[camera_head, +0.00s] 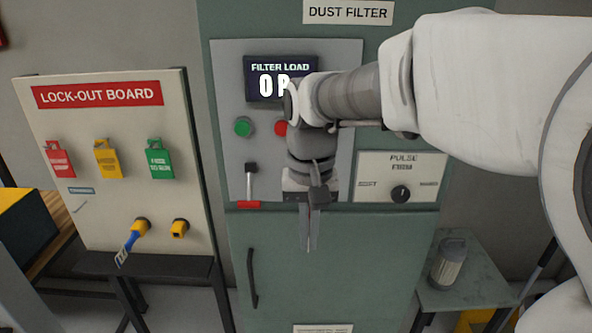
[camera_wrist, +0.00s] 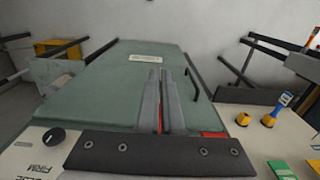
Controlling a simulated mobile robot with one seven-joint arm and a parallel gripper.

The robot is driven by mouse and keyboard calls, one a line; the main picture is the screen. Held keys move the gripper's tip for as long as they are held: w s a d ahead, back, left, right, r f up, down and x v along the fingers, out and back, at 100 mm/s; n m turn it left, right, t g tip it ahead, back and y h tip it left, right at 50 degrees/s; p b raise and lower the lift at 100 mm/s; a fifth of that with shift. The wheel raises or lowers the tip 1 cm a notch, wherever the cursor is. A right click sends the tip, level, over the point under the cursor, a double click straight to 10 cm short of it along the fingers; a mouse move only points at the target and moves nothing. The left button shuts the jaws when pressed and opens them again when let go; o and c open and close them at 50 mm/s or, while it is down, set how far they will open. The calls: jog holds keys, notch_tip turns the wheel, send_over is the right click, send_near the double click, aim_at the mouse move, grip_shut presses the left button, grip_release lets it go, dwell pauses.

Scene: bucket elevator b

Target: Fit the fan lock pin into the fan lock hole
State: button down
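A blue-handled piece with a pale striped end (camera_head: 128,247), which looks like the fan lock pin, sits tilted at a yellow socket (camera_head: 141,226) low on the lock-out board. It also shows in the wrist view (camera_wrist: 285,100). A second yellow socket (camera_head: 180,229) beside it looks empty; it shows in the wrist view too (camera_wrist: 243,119). I cannot tell which opening is the fan lock hole. My gripper (camera_head: 309,248) points down in front of the green cabinet, well right of the board. Its fingers (camera_wrist: 160,75) are close together with a narrow gap and nothing held.
The lock-out board (camera_head: 105,205) carries red, yellow and green tags above a dark shelf (camera_head: 150,266). The dust filter cabinet (camera_head: 340,265) has a display, buttons, a lever (camera_head: 250,180), a knob (camera_head: 401,194) and a door handle (camera_head: 252,278). A side table (camera_head: 480,285) holds a canister (camera_head: 448,265).

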jog(key=shift+w+p, duration=0.9)
jog(key=shift+w, duration=1.25)
jog(key=c, duration=1)
grip_release()
notch_tip(320, 180, up, 17)
jog(key=p, duration=0.1)
jog(key=shift+r, duration=0.2)
jog(key=shift+d, duration=0.15)
jog(key=s+d+f+t, duration=0.2)
jog(key=s+d+f, duration=0.3)
jog(key=s, duration=0.3)
jog(key=s+d+f+t, duration=0.3)
jog(key=s+d+f, duration=0.2)
jog(key=s+f, duration=0.3)
jog(key=shift+s+d+f+t, duration=0.2)
jog(key=shift+s+t, duration=0.1)
jog(key=shift+s, duration=0.25)
